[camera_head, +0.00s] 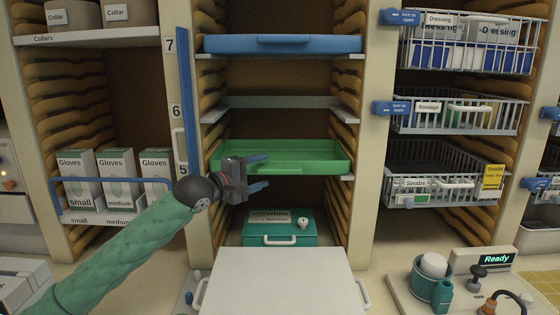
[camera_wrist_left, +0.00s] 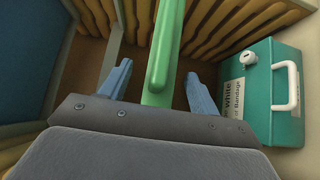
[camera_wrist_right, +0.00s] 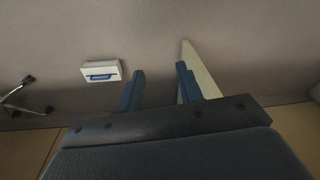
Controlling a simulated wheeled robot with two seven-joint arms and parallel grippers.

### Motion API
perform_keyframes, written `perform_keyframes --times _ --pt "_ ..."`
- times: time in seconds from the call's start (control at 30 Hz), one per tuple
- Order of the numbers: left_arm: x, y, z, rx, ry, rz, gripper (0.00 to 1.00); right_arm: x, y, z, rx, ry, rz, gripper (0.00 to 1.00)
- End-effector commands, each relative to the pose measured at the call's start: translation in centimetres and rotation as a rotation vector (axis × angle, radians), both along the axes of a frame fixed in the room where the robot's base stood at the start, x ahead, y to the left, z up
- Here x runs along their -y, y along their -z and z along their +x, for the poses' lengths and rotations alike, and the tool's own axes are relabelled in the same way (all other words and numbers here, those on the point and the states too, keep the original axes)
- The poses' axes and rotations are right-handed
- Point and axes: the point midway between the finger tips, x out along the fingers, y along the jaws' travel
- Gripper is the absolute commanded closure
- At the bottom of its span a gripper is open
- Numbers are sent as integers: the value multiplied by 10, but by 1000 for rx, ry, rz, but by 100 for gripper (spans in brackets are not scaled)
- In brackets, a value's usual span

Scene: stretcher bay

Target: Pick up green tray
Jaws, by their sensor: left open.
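The green tray (camera_head: 318,158) sits on side rails in the middle bay, below a grey-green shelf and a blue tray. My left gripper (camera_head: 262,172) is at the left part of the tray's front, open, with blue fingertips pointing right. In the left wrist view, a green bar (camera_wrist_left: 163,62), part of the tray's front, stands between my two open fingers (camera_wrist_left: 160,85). I cannot tell whether either finger touches it. My right gripper (camera_wrist_right: 158,88) shows only in its own wrist view, with its fingers apart and nothing between them.
A teal box (camera_head: 280,228) with a white handle stands below the tray; it also shows in the left wrist view (camera_wrist_left: 268,95). The blue tray (camera_head: 282,44) is above. Wire baskets (camera_head: 455,112) are at the right, glove boxes (camera_head: 118,165) at the left. A white surface (camera_head: 280,282) lies in front.

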Motion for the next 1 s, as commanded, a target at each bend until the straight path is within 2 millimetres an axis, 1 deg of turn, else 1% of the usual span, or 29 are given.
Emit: perform_keyframes --times 0.2,0.33,0.5,0.73,0.77,0.8,0.87,0.9,0.97,1.0 --pt "13 1 13 -1 1 1 38 5 35 -7 -4 0 -7 64" --pt "20 1 20 0 1 0 38 7 52 -11 -4 1 -10 64" --pt "24 3 24 0 0 0 38 9 63 -14 -4 1 -12 64" --pt "24 3 24 0 0 0 38 9 63 -14 -4 1 -12 64" --pt "24 3 24 0 0 0 44 9 63 -14 -4 1 -12 64" --pt "24 3 24 0 0 0 52 9 63 -14 -4 1 -12 64" --pt "24 3 24 0 0 0 64 8 63 -14 -4 1 -12 64" --pt "24 3 24 0 0 0 72 8 63 -14 -4 1 -11 64" --pt "24 3 24 0 0 0 83 8 63 -14 -4 1 -11 64" --pt "24 3 24 0 0 0 91 8 63 -13 -4 1 -11 64"
